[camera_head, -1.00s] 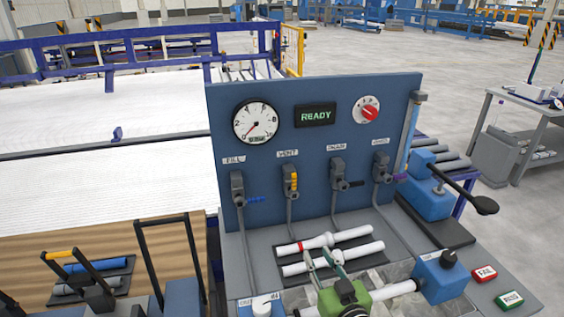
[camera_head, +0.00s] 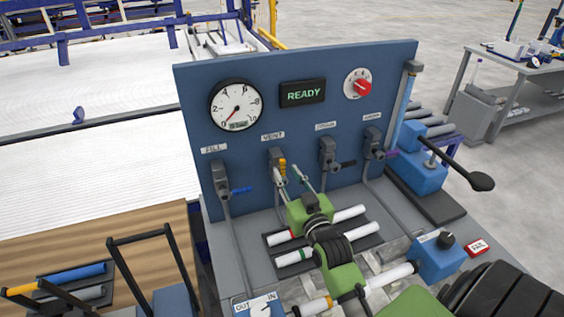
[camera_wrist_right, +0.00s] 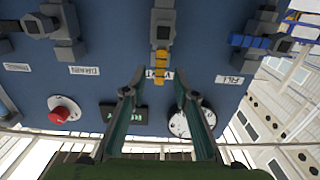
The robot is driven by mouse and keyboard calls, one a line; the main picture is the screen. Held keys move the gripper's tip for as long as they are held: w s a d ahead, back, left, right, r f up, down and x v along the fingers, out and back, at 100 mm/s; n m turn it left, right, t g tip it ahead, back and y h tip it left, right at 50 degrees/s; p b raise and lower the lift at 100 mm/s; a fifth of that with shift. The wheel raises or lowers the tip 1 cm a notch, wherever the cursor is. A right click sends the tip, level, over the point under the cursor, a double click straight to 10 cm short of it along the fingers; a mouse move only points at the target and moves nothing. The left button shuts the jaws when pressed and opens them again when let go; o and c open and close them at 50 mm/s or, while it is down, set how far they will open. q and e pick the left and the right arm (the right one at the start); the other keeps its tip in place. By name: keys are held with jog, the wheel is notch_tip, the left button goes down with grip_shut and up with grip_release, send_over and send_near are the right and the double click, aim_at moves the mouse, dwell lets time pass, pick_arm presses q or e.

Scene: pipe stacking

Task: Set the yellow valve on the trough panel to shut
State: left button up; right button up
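The yellow valve handle (camera_head: 282,167) is on the blue trough panel (camera_head: 240,150), under the VENT label, second from the left. It lies upright, along the line of its pipe, unlike the blue handle turned sideways. My right gripper (camera_head: 289,172) is just in front of it, with fingers spread and nothing between them at the tips that I can see held. In the right wrist view the yellow handle (camera_wrist_right: 160,66) shows between and beyond the open fingers (camera_wrist_right: 157,82). Whether a finger touches it I cannot tell. My left gripper is not in view.
The FILL valve's blue handle (camera_head: 240,191) is to the left; the black handle (camera_head: 347,163) and purple handle (camera_head: 391,154) are to the right. White pipes (camera_head: 345,235) lie below my right arm. The display (camera_head: 303,92) reads READY; the gauge (camera_head: 237,105) and red knob (camera_head: 362,87) sit above.

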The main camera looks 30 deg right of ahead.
aim_at(283, 168)
jog(key=x, duration=0.3)
jog(key=shift+w+d+p, duration=0.1)
jog(key=shift+w+p, duration=0.25)
jog(key=shift+w+d, duration=0.1)
jog(key=shift+w, duration=0.25)
grip_shut()
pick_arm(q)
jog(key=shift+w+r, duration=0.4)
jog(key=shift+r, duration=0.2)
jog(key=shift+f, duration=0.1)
